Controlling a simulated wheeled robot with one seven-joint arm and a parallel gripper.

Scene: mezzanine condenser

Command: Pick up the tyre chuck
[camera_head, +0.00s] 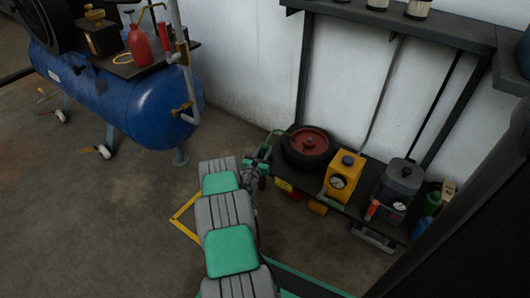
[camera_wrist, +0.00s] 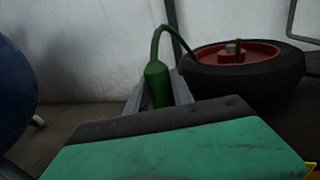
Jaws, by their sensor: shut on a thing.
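The tyre chuck (camera_wrist: 157,82) is a green cylinder with a thin curved green stem. In the wrist view it stands upright between the fingers of my gripper (camera_wrist: 160,95), and the stem bends over to the right towards the wheel. My gripper is shut on it. The chuck's lower part is hidden behind the green and black gripper body. In the head view my gripper (camera_head: 262,164) is at the left end of the low dark shelf, and the curved green stem (camera_head: 277,132) shows just above it.
A wheel with a red hub (camera_head: 308,143) lies close to the right of my gripper. A yellow unit with a gauge (camera_head: 344,175) and a grey unit (camera_head: 400,180) stand further right on the dark shelf (camera_head: 362,208). A blue tank (camera_head: 150,105) stands left. The floor between is mostly clear.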

